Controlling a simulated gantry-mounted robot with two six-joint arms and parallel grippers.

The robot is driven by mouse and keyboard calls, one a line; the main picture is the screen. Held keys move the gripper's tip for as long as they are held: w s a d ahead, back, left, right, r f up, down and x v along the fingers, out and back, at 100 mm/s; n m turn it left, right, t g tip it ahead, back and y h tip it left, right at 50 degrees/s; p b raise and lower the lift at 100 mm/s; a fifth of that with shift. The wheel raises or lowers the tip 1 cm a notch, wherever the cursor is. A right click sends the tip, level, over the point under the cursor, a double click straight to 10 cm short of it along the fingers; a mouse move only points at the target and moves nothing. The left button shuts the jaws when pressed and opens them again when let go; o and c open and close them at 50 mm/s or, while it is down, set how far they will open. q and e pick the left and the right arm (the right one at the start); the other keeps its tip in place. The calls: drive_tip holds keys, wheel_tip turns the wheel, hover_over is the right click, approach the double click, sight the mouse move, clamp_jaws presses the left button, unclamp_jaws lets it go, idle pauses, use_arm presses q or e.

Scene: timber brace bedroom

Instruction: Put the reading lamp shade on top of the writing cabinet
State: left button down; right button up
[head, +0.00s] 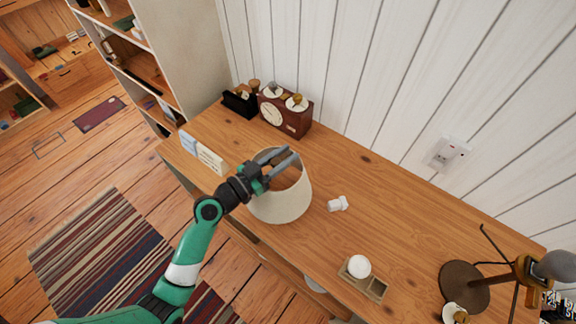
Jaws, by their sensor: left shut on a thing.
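The cream lamp shade (281,204) is over the left-middle part of a wooden top, which I take to be the writing cabinet (400,225). The shade's open end faces up toward me. My left gripper (281,167) reaches in from the left and is shut on the shade at its upper rim. The arm and gripper hide part of that rim. I cannot tell whether the shade's lower edge touches the wood or hangs just above it. My right gripper is not in view.
A brown clock box (286,116), a black holder (240,102) and small cards (203,153) stand behind and left. A white bulb-like piece (338,203) lies right of the shade. A tray (364,278) and lamp stand (465,286) are farther right. A shelf unit (160,60) stands left.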

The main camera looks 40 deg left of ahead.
use_arm(q)
drive_tip(key=f, duration=0.1)
drive_tip(key=w+f+b, duration=0.1)
drive_tip(key=f, duration=0.2)
drive_tip(key=shift+w+a+f+b, duration=0.15)
drive_tip(key=shift+a+f+b, duration=0.1)
drive_tip(key=shift+b, duration=0.15)
drive_tip(key=shift+f, duration=0.15)
drive_tip(key=c, duration=0.6)
unclamp_jaws()
